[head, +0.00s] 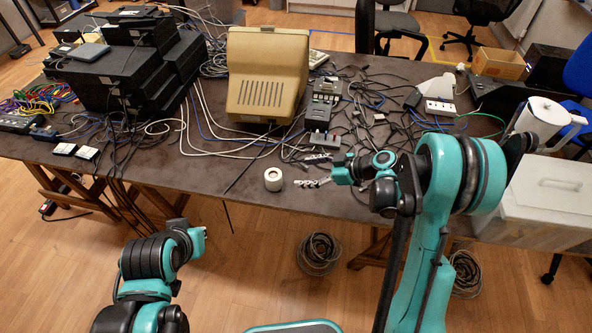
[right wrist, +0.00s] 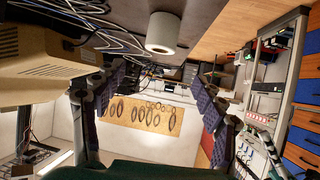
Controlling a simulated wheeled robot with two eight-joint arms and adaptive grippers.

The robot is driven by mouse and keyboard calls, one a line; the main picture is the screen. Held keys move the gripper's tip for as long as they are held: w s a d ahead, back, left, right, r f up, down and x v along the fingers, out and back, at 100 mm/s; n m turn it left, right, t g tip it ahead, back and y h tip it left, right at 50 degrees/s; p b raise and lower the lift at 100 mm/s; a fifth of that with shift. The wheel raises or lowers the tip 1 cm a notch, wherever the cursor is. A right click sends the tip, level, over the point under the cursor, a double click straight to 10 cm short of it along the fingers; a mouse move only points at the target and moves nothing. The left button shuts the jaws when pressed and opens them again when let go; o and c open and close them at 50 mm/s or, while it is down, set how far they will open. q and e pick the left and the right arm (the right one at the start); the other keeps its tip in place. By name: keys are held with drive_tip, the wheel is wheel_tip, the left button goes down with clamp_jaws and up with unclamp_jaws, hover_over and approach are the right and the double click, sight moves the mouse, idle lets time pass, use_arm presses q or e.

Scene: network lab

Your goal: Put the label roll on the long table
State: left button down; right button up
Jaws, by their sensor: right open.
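The label roll (head: 273,179) is a small white cylinder with a dark core hole. It stands on the dark top of the long table (head: 205,179), close to the front edge. It also shows at the top of the right wrist view (right wrist: 161,33). My right gripper (head: 311,171) is open and empty, just right of the roll, with its fingers pointing towards it. In the right wrist view, the two dark pads of the right gripper (right wrist: 160,97) stand wide apart, with the roll beyond them and not between them. My left arm is low at the left; its gripper does not show.
A beige monitor (head: 267,75) stands behind the roll. Black boxes (head: 130,65) are stacked at the left, and loose cables and small devices (head: 323,105) cover the back and right. A lidded white bin (head: 555,195) stands at the right. The front left tabletop is fairly clear.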

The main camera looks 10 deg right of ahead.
drive_tip(key=s+d+r+m+h, duration=0.2)
drive_tip(key=s+r+m+h, duration=0.1)
drive_tip(key=s, duration=0.4)
drive_tip(key=s+d+r+m+t+h, duration=0.1)
drive_tip(key=s+d+r+m+h, duration=0.1)
drive_tip(key=s, duration=0.6)
drive_tip(key=s+d+r+m+h, duration=0.3)
drive_tip(key=s+r+m+h, duration=0.2)
drive_tip(key=s+m, duration=0.2)
drive_tip(key=shift+s+m+t+h, duration=0.2)
drive_tip(key=shift+m+t+h, duration=0.1)
drive_tip(key=shift+h, duration=0.1)
